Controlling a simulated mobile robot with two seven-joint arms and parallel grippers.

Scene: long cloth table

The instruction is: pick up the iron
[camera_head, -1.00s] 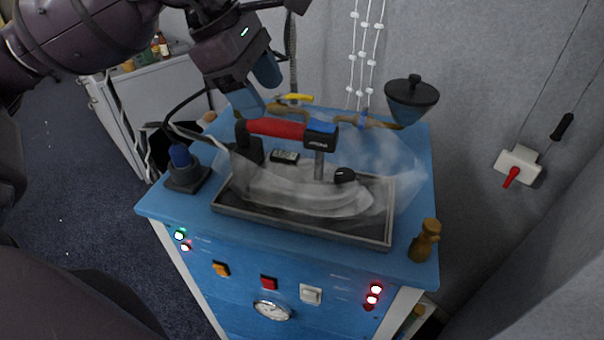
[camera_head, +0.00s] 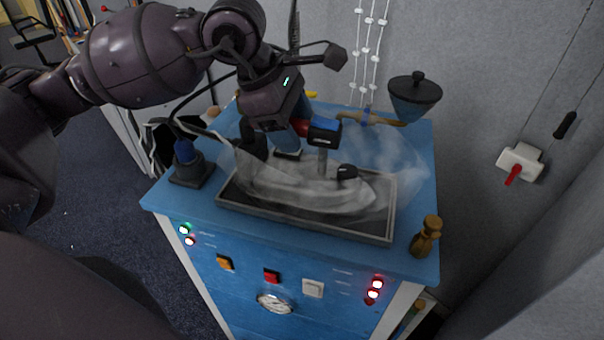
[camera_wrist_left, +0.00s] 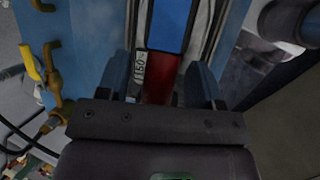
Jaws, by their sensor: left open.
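The iron (camera_head: 300,190) is a grey steaming iron with a red and blue handle, resting in a dark shallow tray (camera_head: 305,229) on the blue bench. My left gripper (camera_head: 290,138) is over the rear part of the handle, and my wrist covers most of its red section. In the left wrist view my left gripper (camera_wrist_left: 160,80) is open, one finger on each side of the red and blue handle (camera_wrist_left: 162,70). Whether the fingers touch the handle cannot be told. Steam blurs the iron's body. My right gripper is not in view.
The blue bench (camera_head: 180,208) also holds a blue-topped black holder (camera_head: 187,165) at left, a dark funnel-shaped vessel (camera_head: 414,98) at back right and a brown bottle-shaped piece (camera_head: 426,237) at front right. A grey wall stands behind.

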